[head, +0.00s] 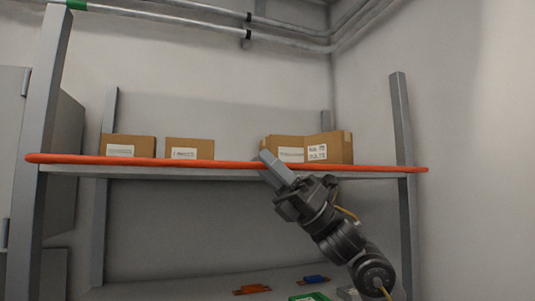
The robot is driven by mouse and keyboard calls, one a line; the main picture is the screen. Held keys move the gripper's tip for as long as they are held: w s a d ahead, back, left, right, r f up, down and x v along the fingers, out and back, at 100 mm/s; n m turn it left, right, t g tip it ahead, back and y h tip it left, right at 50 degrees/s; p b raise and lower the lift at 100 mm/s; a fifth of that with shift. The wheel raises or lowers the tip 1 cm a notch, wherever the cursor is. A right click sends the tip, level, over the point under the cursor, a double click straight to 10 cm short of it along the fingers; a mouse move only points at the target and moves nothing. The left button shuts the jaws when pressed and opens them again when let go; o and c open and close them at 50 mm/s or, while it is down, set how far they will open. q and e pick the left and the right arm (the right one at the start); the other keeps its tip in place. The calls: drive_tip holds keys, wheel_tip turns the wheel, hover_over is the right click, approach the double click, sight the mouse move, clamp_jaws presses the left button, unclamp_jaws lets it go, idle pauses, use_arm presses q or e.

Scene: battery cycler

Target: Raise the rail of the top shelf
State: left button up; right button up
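The orange rail (200,162) runs level along the front edge of the top shelf (220,173), from beyond the left post to beyond the right post. My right gripper (268,160) reaches up from the lower right, and its grey fingers cross in front of the rail right of its middle. The fingers overlap each other in this view, so I cannot tell whether they are closed around the rail or only beside it. My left gripper is not in view.
Cardboard boxes stand on the shelf behind the rail: two at left (127,146) (190,148) and a group at right (330,148). Grey posts (402,120) flank the shelf. Below, a lower surface holds a blue item (315,279), an orange item (252,289) and a green one (309,297).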

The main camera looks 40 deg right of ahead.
drive_tip(key=shift+w+a, duration=0.1)
drive_tip(key=shift+c, duration=0.4)
clamp_jaws()
drive_tip(key=shift+m, duration=0.3)
